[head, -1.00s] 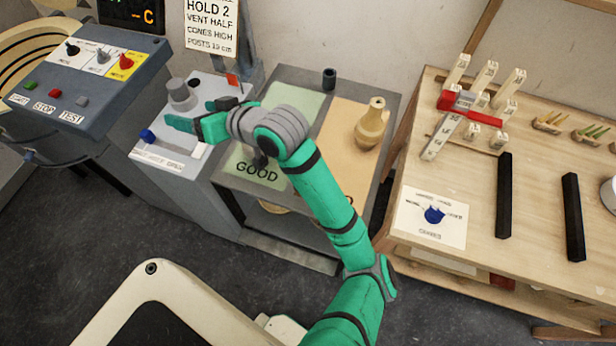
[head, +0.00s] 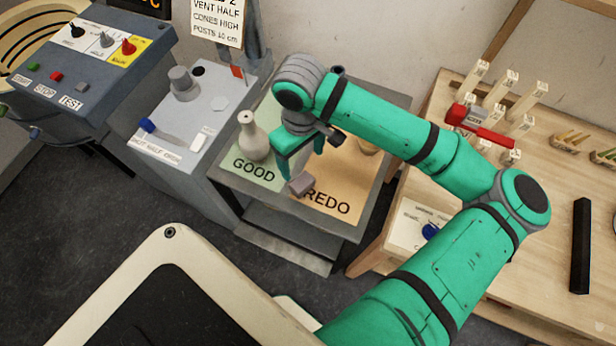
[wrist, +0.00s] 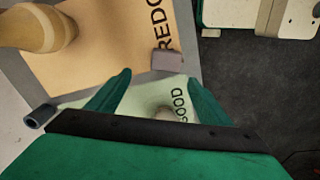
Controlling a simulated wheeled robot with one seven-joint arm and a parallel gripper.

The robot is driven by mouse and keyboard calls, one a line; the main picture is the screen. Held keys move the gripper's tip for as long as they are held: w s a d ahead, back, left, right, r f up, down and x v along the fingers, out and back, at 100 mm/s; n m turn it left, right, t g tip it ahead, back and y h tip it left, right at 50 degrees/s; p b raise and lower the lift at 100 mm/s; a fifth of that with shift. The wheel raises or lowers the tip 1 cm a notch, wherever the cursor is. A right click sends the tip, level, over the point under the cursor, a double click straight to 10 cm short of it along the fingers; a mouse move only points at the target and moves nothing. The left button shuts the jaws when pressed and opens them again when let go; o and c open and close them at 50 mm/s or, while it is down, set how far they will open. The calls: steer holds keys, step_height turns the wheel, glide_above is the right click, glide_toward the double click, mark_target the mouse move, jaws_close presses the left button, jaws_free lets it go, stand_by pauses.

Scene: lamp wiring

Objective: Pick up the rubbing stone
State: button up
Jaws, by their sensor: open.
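The rubbing stone looks to be the small grey-brown block (head: 302,184) on the cart top, by the border between the GOOD and REDO mats. In the wrist view the block (wrist: 167,60) lies by the REDO lettering, just beyond my fingertips. My gripper (head: 302,158) is open and points down above the cart, close to the block. In the wrist view my gripper (wrist: 160,77) has its two green fingers spread with nothing held between them. I cannot tell the exact height gap to the block.
A pale vase (head: 254,140) stands on the GOOD mat (head: 268,178), left of my gripper. A tan vase (wrist: 42,28) stands on the REDO mat (wrist: 110,45), mostly hidden by my arm in the head view. A small dark cylinder (wrist: 40,116) sits near the cart's edge.

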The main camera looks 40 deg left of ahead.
mark_target(300, 180)
steer(key=f, duration=0.3)
steer(key=s+f, duration=0.1)
steer(key=f, duration=0.1)
steer(key=shift+s+a, duration=0.1)
steer(key=shift+a, duration=0.2)
steer(key=shift+d+f, duration=0.2)
steer(key=shift+f, duration=1.15)
steer(key=shift+d+f, duration=0.2)
steer(key=shift+f, duration=1.15)
steer(key=c, duration=1.4)
steer(key=shift+r, duration=0.1)
